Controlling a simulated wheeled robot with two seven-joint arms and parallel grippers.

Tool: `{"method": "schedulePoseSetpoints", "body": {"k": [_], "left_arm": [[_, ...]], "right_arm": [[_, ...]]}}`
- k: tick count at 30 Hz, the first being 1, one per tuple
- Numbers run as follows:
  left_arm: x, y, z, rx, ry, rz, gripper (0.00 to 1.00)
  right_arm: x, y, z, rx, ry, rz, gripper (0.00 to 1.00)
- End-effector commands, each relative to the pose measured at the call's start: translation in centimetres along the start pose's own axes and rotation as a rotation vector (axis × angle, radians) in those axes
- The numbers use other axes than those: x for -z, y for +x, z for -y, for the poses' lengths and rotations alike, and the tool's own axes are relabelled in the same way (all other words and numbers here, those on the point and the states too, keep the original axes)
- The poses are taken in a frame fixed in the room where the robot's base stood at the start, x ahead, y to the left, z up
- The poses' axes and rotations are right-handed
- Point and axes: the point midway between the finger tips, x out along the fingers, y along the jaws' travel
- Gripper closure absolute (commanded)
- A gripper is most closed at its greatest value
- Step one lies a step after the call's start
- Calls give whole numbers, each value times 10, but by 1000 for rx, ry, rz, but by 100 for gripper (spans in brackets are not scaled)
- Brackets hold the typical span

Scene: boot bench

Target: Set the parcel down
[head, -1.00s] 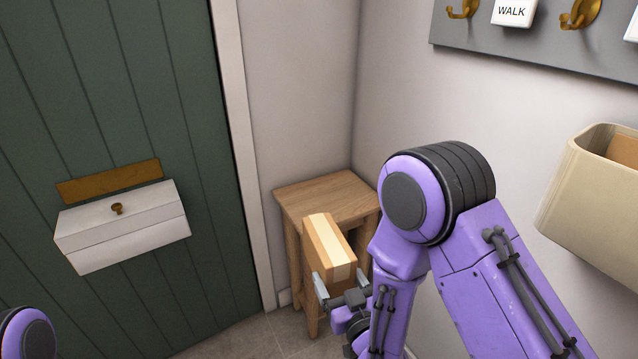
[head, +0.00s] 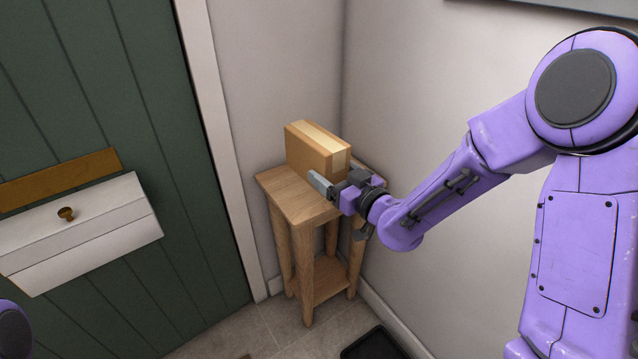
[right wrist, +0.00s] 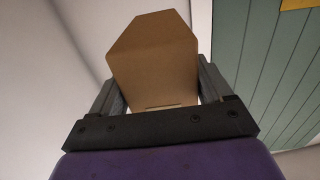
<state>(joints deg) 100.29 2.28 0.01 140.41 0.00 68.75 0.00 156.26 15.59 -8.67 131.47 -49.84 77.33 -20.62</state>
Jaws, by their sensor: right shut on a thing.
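The parcel (head: 312,150) is a brown cardboard box with a pale tape strip. In the head view it is over the top of the small wooden table (head: 283,193) in the corner; whether its underside touches the wood I cannot tell. My right gripper (head: 328,184) is shut on the parcel's near end. In the right wrist view the parcel (right wrist: 153,60) sits between the two fingers (right wrist: 160,92). My left gripper is not in view; only a bit of my left arm shows at the lower left.
A green door (head: 110,90) with a white letter box (head: 85,235) is to the left of the table. Walls stand close behind and to the right of it. A dark tray (head: 375,345) lies on the floor at the bottom. The table's front left top is bare.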

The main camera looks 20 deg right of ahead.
Motion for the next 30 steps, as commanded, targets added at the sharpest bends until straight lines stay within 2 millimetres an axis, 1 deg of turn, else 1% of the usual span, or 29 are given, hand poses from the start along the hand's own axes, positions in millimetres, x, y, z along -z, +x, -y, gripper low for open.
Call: {"method": "schedulePoseSetpoints", "body": {"k": [1, 3, 6, 8, 10, 11, 14, 20, 21, 24, 25, 27, 30], "left_arm": [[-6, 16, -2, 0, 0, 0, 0], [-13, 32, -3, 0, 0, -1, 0], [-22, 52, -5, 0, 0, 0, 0], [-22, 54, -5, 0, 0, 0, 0], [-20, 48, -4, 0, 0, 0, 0], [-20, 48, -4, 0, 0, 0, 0], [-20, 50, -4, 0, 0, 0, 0], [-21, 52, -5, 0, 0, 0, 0], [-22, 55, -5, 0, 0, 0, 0], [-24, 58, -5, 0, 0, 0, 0], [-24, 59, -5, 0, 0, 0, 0], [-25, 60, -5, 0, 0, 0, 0], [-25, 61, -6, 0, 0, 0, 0]], "right_arm": [[2, 0, -2, -4, -4, -11, 76], [6, -4, -7, -19, -5, -11, 76], [4, -15, -14, -43, -4, -7, 76], [-2, -22, -17, -54, -4, 0, 76], [-7, -22, -19, -55, 1, 2, 76], [-10, -19, -22, -56, -1, 1, 76], [-23, -1, -36, -54, -6, 0, 76], [-48, 44, -74, -55, -7, 0, 76], [-58, 51, -80, -54, -7, 2, 76], [-81, 64, -91, -54, -7, 2, 76], [-86, 68, -94, -54, -7, 2, 76], [-95, 74, -99, -53, -8, 0, 76], [-102, 80, -104, -53, -8, -1, 76]]}}
